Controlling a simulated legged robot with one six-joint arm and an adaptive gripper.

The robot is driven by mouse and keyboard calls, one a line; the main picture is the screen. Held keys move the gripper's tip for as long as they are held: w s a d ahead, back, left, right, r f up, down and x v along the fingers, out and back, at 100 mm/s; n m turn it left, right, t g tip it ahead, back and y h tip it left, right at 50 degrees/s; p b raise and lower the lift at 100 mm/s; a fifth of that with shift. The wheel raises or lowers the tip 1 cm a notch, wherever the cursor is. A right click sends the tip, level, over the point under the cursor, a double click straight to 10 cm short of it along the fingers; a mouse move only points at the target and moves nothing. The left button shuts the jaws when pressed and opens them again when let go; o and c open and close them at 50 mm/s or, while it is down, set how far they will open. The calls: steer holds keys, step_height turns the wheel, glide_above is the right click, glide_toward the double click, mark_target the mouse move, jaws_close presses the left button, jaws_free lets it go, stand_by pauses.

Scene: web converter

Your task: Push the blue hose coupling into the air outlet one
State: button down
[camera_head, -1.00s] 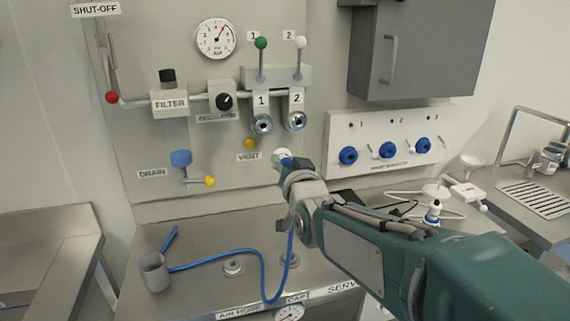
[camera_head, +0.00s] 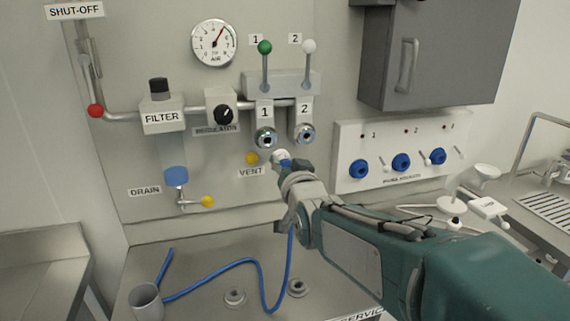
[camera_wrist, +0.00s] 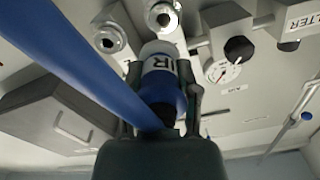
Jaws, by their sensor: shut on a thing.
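My gripper (camera_wrist: 163,98) is shut on the blue hose coupling (camera_wrist: 160,83), which has a white label and a pale round front end. In the head view the coupling's pale tip (camera_head: 279,156) shows just past my gripper (camera_head: 288,168), below air outlet one (camera_head: 265,138). A gap shows between tip and outlet in the head view. In the wrist view, outlet one (camera_wrist: 162,17) is just beyond the coupling's front end; I cannot tell the depth between them. Outlet two (camera_head: 304,133) is to the right of outlet one. The blue hose (camera_head: 245,262) hangs down from my gripper.
A yellow vent knob (camera_head: 252,158) is close to the left of the coupling. A grey cup (camera_head: 146,303) and round fittings (camera_head: 235,297) stand on the bench below. A white panel with blue knobs (camera_head: 401,162) and a grey cabinet (camera_head: 412,60) are to the right.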

steer(key=x, duration=0.5)
steer(key=shift+w+a, duration=0.3)
steer(key=shift+a, duration=0.2)
steer(key=shift+d, duration=0.2)
steer(key=shift+x, duration=1.7)
stand_by(2.0)
steer(key=shift+c, duration=1.3)
jaws_free()
steer(key=shift+a, duration=0.1)
